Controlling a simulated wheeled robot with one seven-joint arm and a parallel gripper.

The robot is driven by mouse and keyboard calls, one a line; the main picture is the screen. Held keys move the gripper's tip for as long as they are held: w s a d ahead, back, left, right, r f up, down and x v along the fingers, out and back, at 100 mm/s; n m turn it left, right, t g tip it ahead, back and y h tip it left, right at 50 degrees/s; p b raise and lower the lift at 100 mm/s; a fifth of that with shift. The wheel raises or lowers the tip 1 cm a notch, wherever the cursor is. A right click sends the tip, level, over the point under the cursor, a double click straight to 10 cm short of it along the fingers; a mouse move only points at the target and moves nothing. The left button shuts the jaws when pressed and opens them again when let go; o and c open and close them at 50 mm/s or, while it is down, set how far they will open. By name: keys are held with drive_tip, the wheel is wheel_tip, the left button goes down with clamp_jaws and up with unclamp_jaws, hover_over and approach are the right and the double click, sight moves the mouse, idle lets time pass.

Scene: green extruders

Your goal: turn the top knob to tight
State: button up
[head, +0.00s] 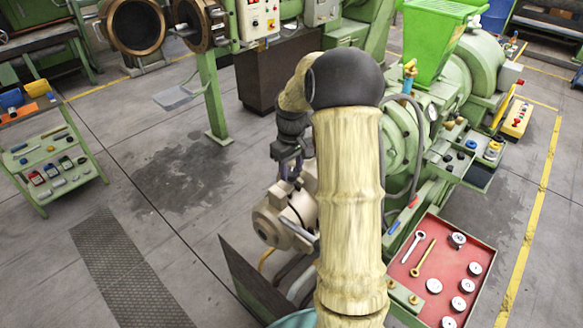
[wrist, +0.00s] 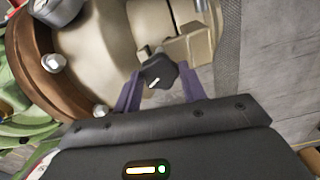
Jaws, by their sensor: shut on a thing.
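In the wrist view a black knob (wrist: 158,73) with a white pointer mark sits between the two purple fingers of my gripper (wrist: 160,86). The gripper is shut on this knob. The white mark points down and to the left in that view. The knob is at a beige metal housing (wrist: 101,42). In the head view my arm covers much of the machine. My gripper (head: 290,168) shows there beside the arm, above the beige housing (head: 290,212). The knob cannot be made out in the head view.
A red tray (head: 423,290) with round metal parts and tools lies at the lower right. A green machine with a hopper (head: 432,45) stands behind my arm. A green cart (head: 47,150) stands at the left. Open floor lies between the cart and the machine.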

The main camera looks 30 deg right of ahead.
drive_tip(key=shift+m, duration=0.4)
drive_tip(key=m+b, duration=0.1)
drive_tip(key=m, duration=0.8)
drive_tip(key=shift+w+r+m, duration=0.1)
drive_tip(key=shift+m, duration=0.3)
drive_tip(key=m, duration=0.8)
drive_tip(key=shift+r+p, duration=0.1)
drive_tip(key=shift+p, duration=0.3)
drive_tip(key=m+p, duration=0.1)
drive_tip(key=m, duration=0.4)
drive_tip(key=shift+d+p, duration=0.1)
drive_tip(key=shift+p, duration=0.2)
drive_tip(key=o, duration=1)
